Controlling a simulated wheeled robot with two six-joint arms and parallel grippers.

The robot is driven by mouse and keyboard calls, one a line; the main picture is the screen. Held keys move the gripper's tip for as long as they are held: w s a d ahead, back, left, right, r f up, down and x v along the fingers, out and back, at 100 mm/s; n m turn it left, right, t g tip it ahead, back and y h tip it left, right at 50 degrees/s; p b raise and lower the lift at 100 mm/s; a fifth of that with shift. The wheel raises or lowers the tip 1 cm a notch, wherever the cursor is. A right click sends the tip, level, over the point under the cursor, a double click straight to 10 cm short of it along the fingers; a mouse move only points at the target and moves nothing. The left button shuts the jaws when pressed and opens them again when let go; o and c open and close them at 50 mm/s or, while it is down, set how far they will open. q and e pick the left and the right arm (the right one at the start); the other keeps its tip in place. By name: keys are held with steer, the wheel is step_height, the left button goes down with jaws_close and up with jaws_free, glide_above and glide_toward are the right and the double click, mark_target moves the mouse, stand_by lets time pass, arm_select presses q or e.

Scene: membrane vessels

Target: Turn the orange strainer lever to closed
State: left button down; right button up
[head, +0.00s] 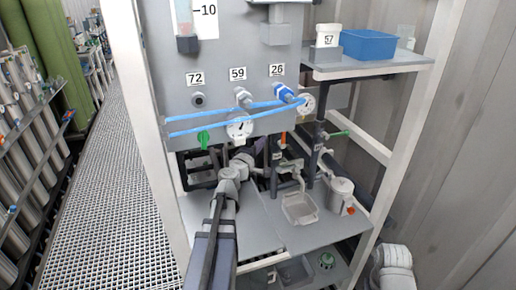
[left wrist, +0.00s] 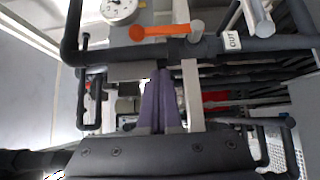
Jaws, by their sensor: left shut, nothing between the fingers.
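The orange lever (left wrist: 160,32) lies level across the picture in the left wrist view, just in front of a dark pipe (left wrist: 240,45) and almost in line with it. In the head view a small orange piece (head: 284,138) shows behind the pipework below the panel. My left gripper (left wrist: 161,75) is shut and empty, its two purple fingers together and pointing at the pipe just below the lever, apart from it in the picture. In the head view my left gripper (head: 262,150) reaches in among the pipes below the gauge, partly hidden.
A round gauge (left wrist: 118,10) sits above the lever's left end. A pale upright bar (left wrist: 192,95) stands close to the right of my fingers. A green lever (head: 337,134), a grey tray (head: 300,222) and blue hoses (head: 215,121) are nearby.

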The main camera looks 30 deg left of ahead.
mark_target(283, 134)
arm_select(q)
steer(key=w+d, duration=0.2)
steer(key=w, duration=0.5)
steer(key=shift+d, duration=0.1)
steer(key=shift+w+d+r+m+g+p, duration=0.15)
steer(key=shift+m+g+p, duration=0.15)
steer(key=shift+p, duration=0.35)
